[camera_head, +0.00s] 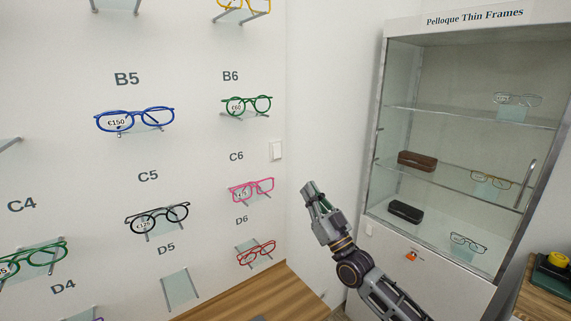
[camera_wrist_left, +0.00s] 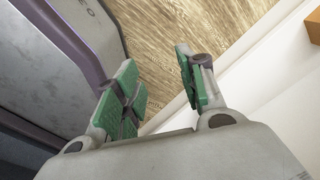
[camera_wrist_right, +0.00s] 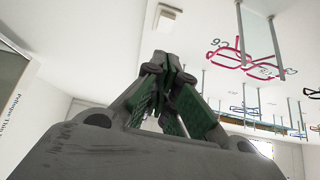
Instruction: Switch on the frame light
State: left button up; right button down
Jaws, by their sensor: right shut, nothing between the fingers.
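A white wall switch (camera_head: 277,151) is on the display wall near the corner, right of the C6 label. It also shows in the right wrist view (camera_wrist_right: 166,17), ahead of the fingertips. I cannot tell its on or off position. My right gripper (camera_head: 309,188) is shut and empty, pointing up, below and right of the switch in the head view and apart from it. The right wrist view shows its fingertips (camera_wrist_right: 166,62) together. My left gripper (camera_wrist_left: 160,78) is open and empty over the floor, outside the head view.
Glasses on small shelves line the wall, including a pink pair (camera_head: 251,190) and a green pair (camera_head: 247,106). A glass cabinet (camera_head: 400,28) stands at the right, with a small white plate (camera_head: 369,230) low on its frame. A wooden surface (camera_head: 235,296) lies below the wall.

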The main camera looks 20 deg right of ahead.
aim_at(277, 149)
pick_arm(q)
jog(key=shift+s+d+r+p, duration=0.25)
jog(key=shift+d+r+p, duration=0.2)
jog(key=shift+d, duration=0.2)
jog(key=shift+s+d+r+p, duration=0.2)
jog(key=shift+d+r+p, duration=0.2)
jog(key=shift+d, duration=0.2)
pick_arm(e)
jog(key=shift+w+a+f+x, duration=0.1)
jog(key=shift+w+f+x, duration=0.2)
jog(key=shift+x, duration=1.8)
jog(key=shift+w+a+f+x, duration=0.15)
jog(key=shift+f+x, duration=0.25)
jog(key=shift+x, duration=1.7)
jog(key=shift+w+a+f+x, duration=0.1)
jog(key=shift+w+f+x, duration=0.25)
jog(key=shift+x, duration=1.75)
pick_arm(q)
jog(key=shift+f, duration=0.15)
